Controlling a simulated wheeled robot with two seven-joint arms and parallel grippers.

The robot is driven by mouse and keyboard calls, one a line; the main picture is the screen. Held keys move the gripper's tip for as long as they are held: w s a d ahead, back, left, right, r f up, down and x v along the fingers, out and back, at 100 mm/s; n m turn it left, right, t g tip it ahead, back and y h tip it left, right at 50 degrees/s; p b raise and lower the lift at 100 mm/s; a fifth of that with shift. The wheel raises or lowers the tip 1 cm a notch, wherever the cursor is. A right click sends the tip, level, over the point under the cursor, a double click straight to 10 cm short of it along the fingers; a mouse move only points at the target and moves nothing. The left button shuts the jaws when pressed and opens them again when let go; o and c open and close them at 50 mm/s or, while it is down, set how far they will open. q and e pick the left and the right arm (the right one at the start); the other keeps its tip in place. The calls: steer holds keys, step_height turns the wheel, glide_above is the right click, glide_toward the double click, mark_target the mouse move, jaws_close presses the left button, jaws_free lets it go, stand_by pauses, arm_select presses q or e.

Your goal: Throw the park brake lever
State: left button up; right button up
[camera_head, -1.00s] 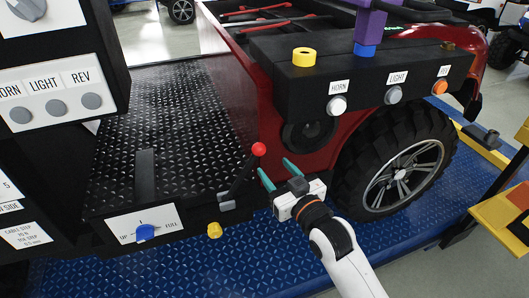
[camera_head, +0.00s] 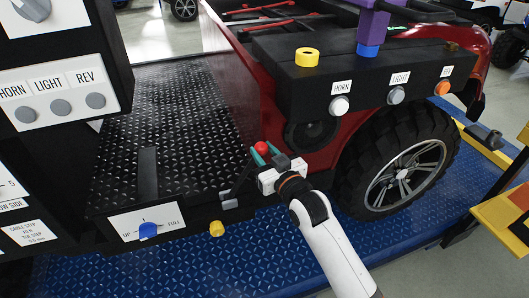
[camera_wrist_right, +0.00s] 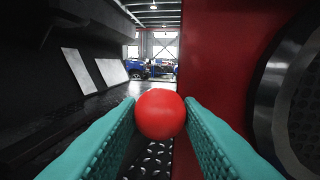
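The park brake lever is a dark rod with a red ball knob (camera_head: 262,147), rising from a grey base (camera_head: 229,200) at the right end of the black panel. It leans to the right in the head view. My right gripper (camera_head: 265,154) is at the knob, with one teal finger on each side of it. In the right wrist view the red knob (camera_wrist_right: 160,114) sits between the teal fingertips. The fingers look spread about as wide as the ball; I cannot tell whether they press on it. My left gripper is not in view.
A blue selector knob (camera_head: 149,231) and a yellow knob (camera_head: 216,229) are left of and below the lever. The red vehicle body (camera_head: 236,85) and its black tire (camera_head: 409,165) stand close on the right. A black box with HORN and LIGHT buttons (camera_head: 339,106) is above.

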jaws_close()
